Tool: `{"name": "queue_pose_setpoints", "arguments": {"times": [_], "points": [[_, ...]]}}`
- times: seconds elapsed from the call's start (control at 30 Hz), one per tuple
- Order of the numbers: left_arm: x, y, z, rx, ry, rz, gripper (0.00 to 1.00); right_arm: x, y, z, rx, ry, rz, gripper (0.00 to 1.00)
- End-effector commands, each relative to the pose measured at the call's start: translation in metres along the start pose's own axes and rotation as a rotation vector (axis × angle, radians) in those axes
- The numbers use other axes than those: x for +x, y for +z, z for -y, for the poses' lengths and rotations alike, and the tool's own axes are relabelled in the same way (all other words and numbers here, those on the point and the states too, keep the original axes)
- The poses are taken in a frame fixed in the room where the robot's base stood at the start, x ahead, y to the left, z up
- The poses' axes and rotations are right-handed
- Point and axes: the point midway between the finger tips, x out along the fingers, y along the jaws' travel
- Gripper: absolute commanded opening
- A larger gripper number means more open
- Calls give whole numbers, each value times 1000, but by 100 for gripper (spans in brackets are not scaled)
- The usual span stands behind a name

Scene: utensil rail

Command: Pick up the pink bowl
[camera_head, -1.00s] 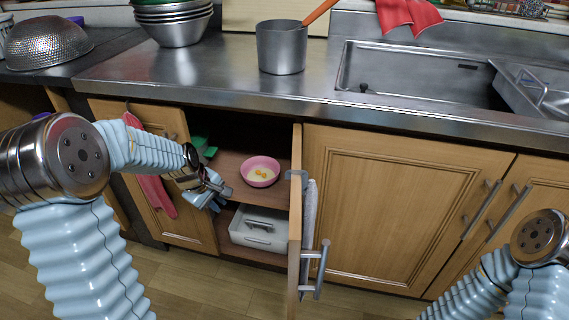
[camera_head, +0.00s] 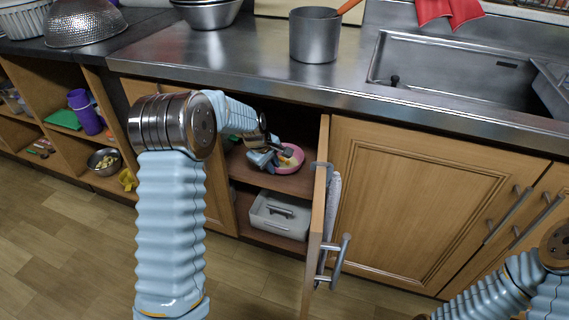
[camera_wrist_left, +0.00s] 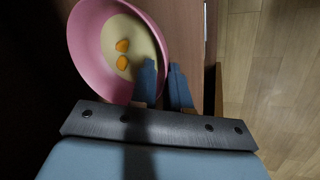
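The pink bowl (camera_head: 298,160) sits on the upper shelf of the open cabinet. In the left wrist view the bowl (camera_wrist_left: 84,50) holds a pale filling with two orange pieces. My left gripper (camera_head: 286,153) is at the bowl's near rim. In the wrist view its fingers (camera_wrist_left: 162,82) are close together, one inside the bowl and one outside, with the rim between them. Contact with the rim is partly hidden, but the narrow gap looks filled by the bowl wall. My right gripper is out of view; only part of the right arm shows at the lower right.
The open cabinet door (camera_head: 317,220) stands just right of the bowl. The counter edge (camera_head: 300,92) runs above the opening. A pot (camera_head: 315,38) stands on the counter.

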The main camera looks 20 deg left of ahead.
Motion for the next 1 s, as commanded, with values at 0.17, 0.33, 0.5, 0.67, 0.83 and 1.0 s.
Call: {"name": "queue_pose_setpoints", "arguments": {"times": [0.17,0.33,0.5,0.67,0.83,1.0], "points": [[21,-1,0,-1,1,-1,16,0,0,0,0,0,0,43],[23,0,0,0,2,-1,16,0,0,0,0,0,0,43],[23,0,0,0,2,-1,0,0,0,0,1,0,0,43],[23,0,0,0,2,-1,0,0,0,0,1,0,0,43],[22,0,0,0,3,-1,0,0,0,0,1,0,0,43],[19,0,-2,0,3,-1,0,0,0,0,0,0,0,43]]}}
